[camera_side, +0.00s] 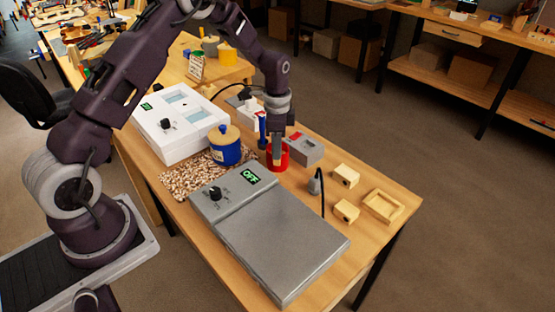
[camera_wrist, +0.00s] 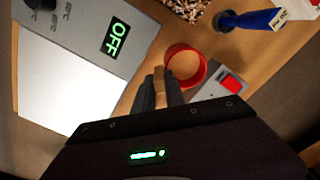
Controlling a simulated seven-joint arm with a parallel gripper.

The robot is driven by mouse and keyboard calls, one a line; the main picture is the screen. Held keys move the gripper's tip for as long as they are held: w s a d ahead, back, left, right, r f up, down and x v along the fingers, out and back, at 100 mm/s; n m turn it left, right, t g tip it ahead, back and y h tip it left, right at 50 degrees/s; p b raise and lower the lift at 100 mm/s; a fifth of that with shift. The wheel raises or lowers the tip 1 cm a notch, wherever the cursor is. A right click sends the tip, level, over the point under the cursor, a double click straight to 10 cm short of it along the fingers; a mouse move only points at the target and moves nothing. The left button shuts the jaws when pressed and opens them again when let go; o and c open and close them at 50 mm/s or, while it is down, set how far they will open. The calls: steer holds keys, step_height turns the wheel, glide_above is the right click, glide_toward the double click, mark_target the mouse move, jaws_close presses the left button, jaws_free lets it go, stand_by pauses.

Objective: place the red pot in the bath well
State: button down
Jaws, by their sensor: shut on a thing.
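The red pot (camera_side: 284,158) is at the middle of the bench, beside a grey box with a red switch. In the wrist view it is an open red ring (camera_wrist: 203,73) with a tan inside. My gripper (camera_side: 277,158) points down at the pot and is shut on its near wall; the fingertips (camera_wrist: 159,84) meet at the rim in the wrist view. I cannot tell whether the pot's base touches the bench. The white bath (camera_side: 160,140) stands at the back left, with two pale blue rectangular openings, one being a well (camera_side: 195,117). Its display is lit green.
A grey hotplate (camera_side: 285,245) reading OFF lies in front. A blue bottle (camera_side: 262,128) and grey switch box (camera_side: 306,151) flank the pot. Small wooden blocks (camera_side: 345,211) lie right.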

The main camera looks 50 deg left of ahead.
step_height(320, 180, up, 21)
steer(key=a, duration=0.1)
steer(key=s+a+m, duration=0.3)
steer(key=s+a, duration=0.1)
steer(key=a, duration=0.7)
steer(key=s+a+m, duration=0.3)
steer(key=a, duration=0.8)
steer(key=s+a+m, duration=0.3)
steer(key=s+a, duration=0.1)
steer(key=a, duration=0.7)
steer(key=f, duration=1.5)
steer(key=shift+w+d+f, duration=0.1)
steer(key=shift+d, duration=0.15)
steer(key=shift+f, duration=0.15)
steer(key=c, duration=1.4)
jaws_free()
